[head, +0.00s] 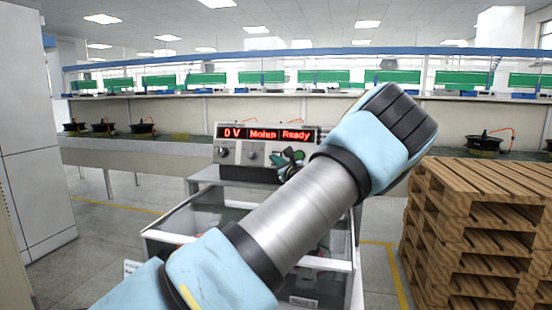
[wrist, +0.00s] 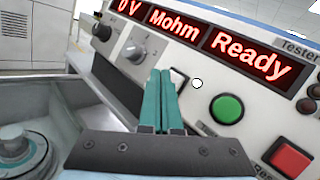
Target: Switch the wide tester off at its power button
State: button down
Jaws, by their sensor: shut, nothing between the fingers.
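The wide tester (head: 232,150) stands on a grey cart. Its red display is lit and reads "0 V", "Mohm" and "Ready" in both views. In the wrist view the tester's sloped panel (wrist: 258,112) carries two knobs, a green round button (wrist: 227,109), a red square button (wrist: 290,158) and a small white lamp (wrist: 197,84). A pale switch (wrist: 179,77) is partly hidden behind my fingertips. My gripper (wrist: 161,75) is shut and empty, its teal fingers pointing at the panel by that switch. I cannot tell whether they touch it. In the head view my gripper (head: 290,158) is before the tester's right half.
The cart (head: 165,238) has clear-walled bins below the tester. A wooden pallet stack (head: 485,200) stands close on the right, a tall white cabinet (head: 35,130) on the left. Hub motors (head: 143,129) sit on the bench behind. A round metal part (wrist: 20,150) lies at the wrist view's lower left.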

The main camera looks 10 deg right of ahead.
jog(key=shift+w+d+f, duration=0.15)
jog(key=shift+w+d, duration=0.05)
jog(key=shift+w, duration=0.15)
jog(key=shift+w+d+f, duration=0.1)
jog(key=shift+w+d, duration=0.1)
jog(key=shift+w, duration=0.15)
dwell(1.0)
jog(key=shift+s+b, duration=0.1)
jog(key=shift+b, duration=0.2)
jog(key=shift+s+a+r, duration=0.25)
jog(key=shift+s+a, duration=0.15)
jog(key=shift+s, duration=0.2)
jog(key=shift+s, duration=0.1)
jog(key=s, duration=0.1)
jog(key=s+a, duration=0.1)
jog(key=s+a+r, duration=0.1)
jog(key=s, duration=0.1)
jog(key=shift+a+r, duration=0.1)
jog(key=shift+a, duration=0.05)
dwell(0.3)
